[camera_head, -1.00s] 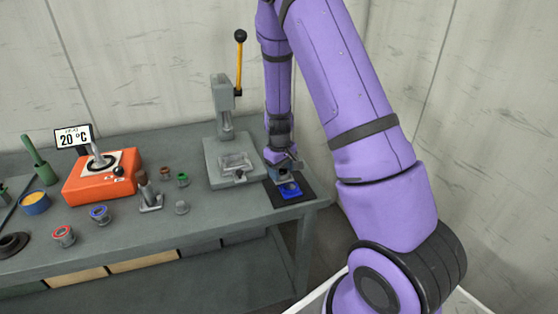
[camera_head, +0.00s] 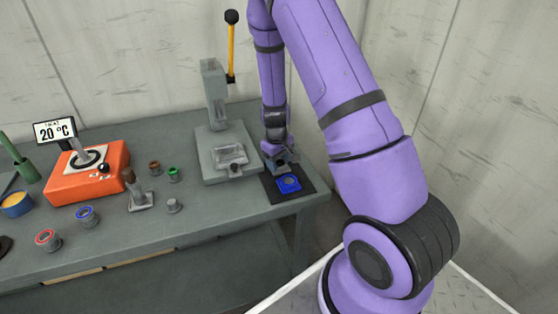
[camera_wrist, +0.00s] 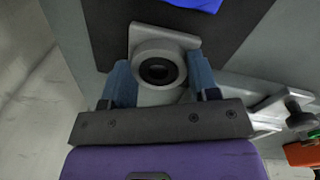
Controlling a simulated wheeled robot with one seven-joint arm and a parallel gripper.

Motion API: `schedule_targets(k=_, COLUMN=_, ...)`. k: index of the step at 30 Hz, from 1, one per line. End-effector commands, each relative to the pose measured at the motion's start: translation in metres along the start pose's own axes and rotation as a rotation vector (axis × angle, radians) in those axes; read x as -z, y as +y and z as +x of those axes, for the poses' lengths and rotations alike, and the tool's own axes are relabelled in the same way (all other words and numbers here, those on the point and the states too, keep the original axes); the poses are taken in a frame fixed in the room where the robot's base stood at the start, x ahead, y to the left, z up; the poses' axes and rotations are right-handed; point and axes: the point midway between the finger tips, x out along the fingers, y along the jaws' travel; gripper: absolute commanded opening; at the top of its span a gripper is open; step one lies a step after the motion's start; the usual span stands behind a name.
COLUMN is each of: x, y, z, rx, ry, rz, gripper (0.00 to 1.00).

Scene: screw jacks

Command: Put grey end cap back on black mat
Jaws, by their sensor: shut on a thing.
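The grey end cap (camera_wrist: 160,68), a flat plate with a round bored collar, is between the two blue fingers of my gripper (camera_wrist: 162,85) in the wrist view. The gripper is shut on it. The black mat (camera_wrist: 103,30) is beneath and beyond the cap; I cannot tell whether the cap touches it. In the head view the mat (camera_head: 301,195) lies at the table's right corner. My gripper (camera_head: 280,163) is over the mat's back part, where the cap is hard to make out. A blue part (camera_head: 289,184) with a round recess lies on the mat, in front of the gripper.
A grey press (camera_head: 215,95) with a yellow lever stands just left of the mat. An orange heater (camera_head: 62,186) reading 20 °C is farther left. Several small coloured-ring parts and a grey stand (camera_head: 138,196) are on the table (camera_head: 190,238). The table's right edge is close.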

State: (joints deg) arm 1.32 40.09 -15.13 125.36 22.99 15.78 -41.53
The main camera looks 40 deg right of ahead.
Motion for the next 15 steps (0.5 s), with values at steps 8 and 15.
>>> schedule_targets(k=8, x=0.0001, y=0.0000, z=0.0022, rx=0.000, ry=0.000, rz=0.000, gripper=0.81)
schedule_targets(k=15, x=0.0001, y=0.0000, z=0.0017, rx=0.000, ry=0.000, rz=0.000, gripper=0.81)
